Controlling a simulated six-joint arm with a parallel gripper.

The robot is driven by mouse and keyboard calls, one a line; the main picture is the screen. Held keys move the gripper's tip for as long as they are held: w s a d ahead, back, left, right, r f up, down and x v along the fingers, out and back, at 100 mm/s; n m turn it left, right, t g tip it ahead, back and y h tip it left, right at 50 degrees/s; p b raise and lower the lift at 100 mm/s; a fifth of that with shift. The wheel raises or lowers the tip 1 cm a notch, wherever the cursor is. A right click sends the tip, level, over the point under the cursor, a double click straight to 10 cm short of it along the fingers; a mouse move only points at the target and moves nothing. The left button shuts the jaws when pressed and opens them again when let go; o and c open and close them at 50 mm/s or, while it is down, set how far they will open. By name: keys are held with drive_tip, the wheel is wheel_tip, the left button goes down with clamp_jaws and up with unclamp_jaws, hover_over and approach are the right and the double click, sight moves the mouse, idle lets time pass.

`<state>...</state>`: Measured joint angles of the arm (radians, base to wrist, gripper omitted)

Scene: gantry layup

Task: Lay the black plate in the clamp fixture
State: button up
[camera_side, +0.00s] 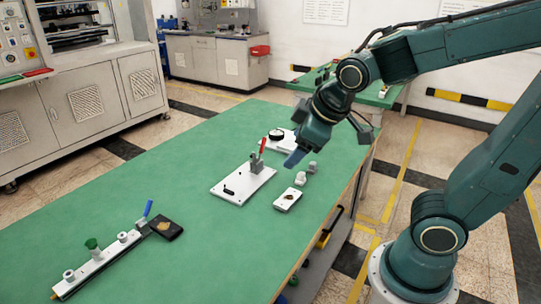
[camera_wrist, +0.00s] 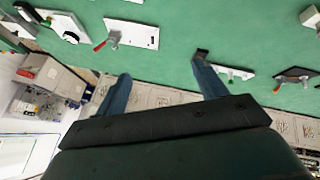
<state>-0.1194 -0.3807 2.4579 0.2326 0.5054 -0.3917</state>
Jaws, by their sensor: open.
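The black plate (camera_side: 166,229), dark with a tan round patch on top, lies on the table at the lower left in the side view, beside the end of a white rail. The clamp fixture (camera_side: 236,191) is a white base with a red-handled toggle clamp at its back and a small black mark or slot in front. It also shows in the wrist view (camera_wrist: 142,35). My gripper (camera_side: 295,158) has blue fingers and hangs above the table, right of the clamp. In the wrist view my gripper (camera_wrist: 161,88) has its fingers wide apart with nothing between them.
The white rail (camera_side: 107,260) carries a green knob and a blue handle. A small white plate (camera_side: 288,200) and light grey blocks (camera_side: 301,178) sit near the table's right edge. A white board with a black ring (camera_side: 280,141) stands behind the clamp. The green table (camera_side: 150,185) has clear room between.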

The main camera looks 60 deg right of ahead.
drive_tip(key=w+a+f+n+t+h, duration=0.1)
drive_tip(key=w+f+n+t+h, duration=0.1)
drive_tip(key=w+f+n, duration=0.45)
drive_tip(key=w+a+f+n+t+h, duration=0.1)
drive_tip(key=w+f+n, duration=0.3)
drive_tip(key=w+n, duration=0.45)
drive_tip(key=w+a+f+n+t+y, duration=0.1)
drive_tip(key=a+f+n, duration=0.3)
drive_tip(key=n, duration=0.1)
drive_tip(key=w+a+f+n+t+y, duration=0.1)
drive_tip(key=a+f+n+y, duration=0.1)
drive_tip(key=a+f+n, duration=0.2)
drive_tip(key=w+a+f+n+t+y, duration=0.1)
drive_tip(key=w+a+f+n+t, duration=0.1)
drive_tip(key=a+f+n, duration=0.2)
drive_tip(key=shift+a+f+n+y, duration=0.15)
drive_tip(key=shift+f+n, duration=0.15)
drive_tip(key=shift+n, duration=0.4)
drive_tip(key=shift+d+f+n+y, duration=0.1)
drive_tip(key=shift+f+n, duration=0.25)
drive_tip(key=shift+n, duration=0.35)
drive_tip(key=shift+a+f+n+y, duration=0.15)
drive_tip(key=shift+f+n, duration=0.15)
drive_tip(key=shift+n, duration=0.4)
drive_tip(key=shift+d, duration=0.1)
drive_tip(key=shift+w, duration=0.15)
approach(165, 225)
drive_tip(key=shift+x, duration=1.45)
drive_tip(key=shift+f, duration=0.15)
drive_tip(key=shift+x, duration=2.55)
